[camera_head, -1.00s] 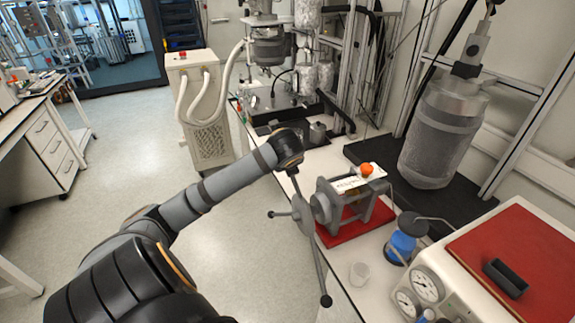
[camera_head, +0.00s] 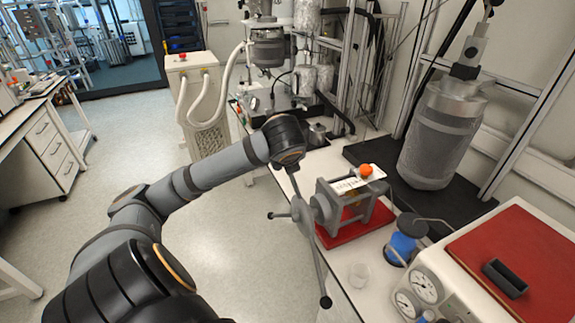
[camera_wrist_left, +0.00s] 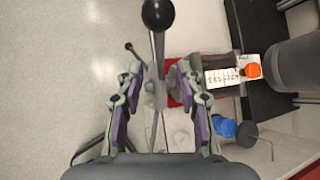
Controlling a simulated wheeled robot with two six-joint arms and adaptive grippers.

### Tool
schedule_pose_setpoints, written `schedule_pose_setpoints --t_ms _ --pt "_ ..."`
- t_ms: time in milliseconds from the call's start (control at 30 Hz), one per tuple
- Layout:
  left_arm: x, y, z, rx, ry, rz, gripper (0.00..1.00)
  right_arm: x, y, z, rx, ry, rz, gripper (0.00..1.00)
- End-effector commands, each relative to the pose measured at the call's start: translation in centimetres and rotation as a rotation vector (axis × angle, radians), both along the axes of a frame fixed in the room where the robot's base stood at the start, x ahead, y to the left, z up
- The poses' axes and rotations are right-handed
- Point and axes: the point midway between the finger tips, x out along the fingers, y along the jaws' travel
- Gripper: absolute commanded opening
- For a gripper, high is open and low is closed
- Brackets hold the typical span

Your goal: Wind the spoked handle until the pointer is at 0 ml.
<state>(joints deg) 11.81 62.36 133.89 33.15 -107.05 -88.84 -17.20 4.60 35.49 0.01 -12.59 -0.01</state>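The spoked handle (camera_head: 299,209) has a grey hub and thin spokes with black knobs. It is on the left side of a grey press-like device (camera_head: 352,212) with a red base. One spoke points up towards my left wrist, one left, one down towards me. My left gripper is hidden behind its wrist in the head view. In the left wrist view my gripper (camera_wrist_left: 160,85) is open, its fingers either side of the upward spoke (camera_wrist_left: 157,50), with gaps showing. A white scale plate (camera_head: 350,184) tops the device; pointer and markings cannot be read. My right gripper is not in view.
A blue-filled bottle (camera_head: 402,243), a clear beaker (camera_head: 360,274) and a gauge box (camera_head: 428,288) stand nearby on the bench. A large grey cylinder (camera_head: 440,135) stands behind. The floor left of the bench is clear.

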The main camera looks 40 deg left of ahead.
Motion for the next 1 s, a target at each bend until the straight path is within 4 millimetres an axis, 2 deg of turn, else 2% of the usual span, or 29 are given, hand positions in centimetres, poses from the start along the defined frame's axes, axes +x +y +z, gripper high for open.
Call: schedule_pose_setpoints --t_ms 100,267,1000 --pt "-1.0 -1.1 1.6 -0.003 -0.004 -0.002 0.37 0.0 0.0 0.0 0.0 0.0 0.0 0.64" --pt "-1.7 -1.6 2.5 -0.002 -0.001 -0.002 0.37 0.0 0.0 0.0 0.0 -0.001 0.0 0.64" --pt "-1.8 -1.6 2.6 -0.002 0.001 -0.001 0.37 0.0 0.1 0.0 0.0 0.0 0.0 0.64"
